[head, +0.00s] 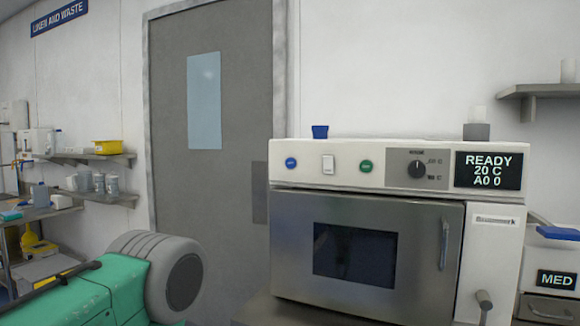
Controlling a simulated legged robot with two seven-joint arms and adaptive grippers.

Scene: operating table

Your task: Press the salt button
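A white and steel washer-like machine (398,190) stands on the right. The small print on both buttons is too fine to read, so I cannot tell which one is marked salt. A display (488,170) at the right of the panel reads READY, 20 C, A0 0. The machine's steel door (290,235) with its dark window looks shut. Neither of my grippers is in view.
A wall shelf (548,91) is above right. A drawer unit marked MED (555,279) stands at right. A grey room door (225,100) is behind; shelves (98,157) hang at left.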

